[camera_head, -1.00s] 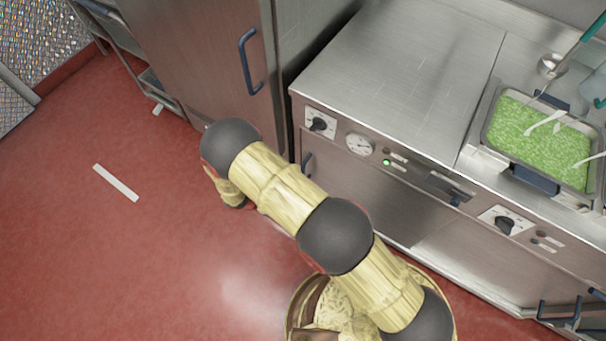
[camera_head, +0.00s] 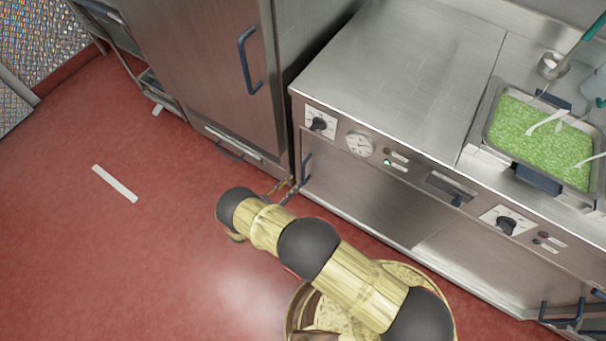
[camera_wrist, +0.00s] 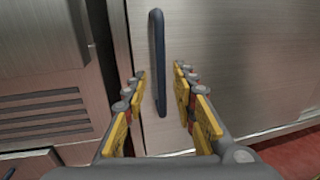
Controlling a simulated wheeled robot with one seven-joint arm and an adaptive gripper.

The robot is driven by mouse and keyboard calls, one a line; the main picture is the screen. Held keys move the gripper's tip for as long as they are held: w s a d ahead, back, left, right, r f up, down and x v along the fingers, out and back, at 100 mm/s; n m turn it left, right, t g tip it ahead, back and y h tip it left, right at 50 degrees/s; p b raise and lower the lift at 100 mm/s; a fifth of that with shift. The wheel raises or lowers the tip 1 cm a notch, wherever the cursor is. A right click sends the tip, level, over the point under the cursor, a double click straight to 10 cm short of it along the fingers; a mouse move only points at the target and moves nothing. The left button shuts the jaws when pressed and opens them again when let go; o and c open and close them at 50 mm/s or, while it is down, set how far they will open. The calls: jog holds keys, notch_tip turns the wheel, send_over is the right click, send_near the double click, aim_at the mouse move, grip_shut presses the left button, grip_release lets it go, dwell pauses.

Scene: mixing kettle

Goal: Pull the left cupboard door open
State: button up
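The left cupboard door (camera_head: 355,195) is a flat metal panel below the counter and looks shut. Its dark upright bar handle (camera_head: 307,168) is at the door's left edge. In the wrist view the handle (camera_wrist: 158,60) stands upright ahead, with the door panel (camera_wrist: 240,70) to its right. My gripper (camera_head: 284,190) is low in front of the handle. In the wrist view my gripper (camera_wrist: 160,82) is open, with one finger on each side of the handle's lower part. Contact between fingers and handle cannot be made out.
A tall metal cabinet (camera_head: 200,60) with a blue handle (camera_head: 249,62) stands left of the counter (camera_head: 400,70). Knobs and a gauge (camera_head: 360,143) line the counter front. A pan of green food (camera_head: 540,140) sits at right.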

aim_at(303, 174)
jog(key=b+x, duration=0.1)
jog(key=x, duration=0.5)
jog(key=shift+w+d, duration=0.2)
jog(key=shift+d, duration=0.1)
jog(key=shift+c, duration=0.9)
grip_shut()
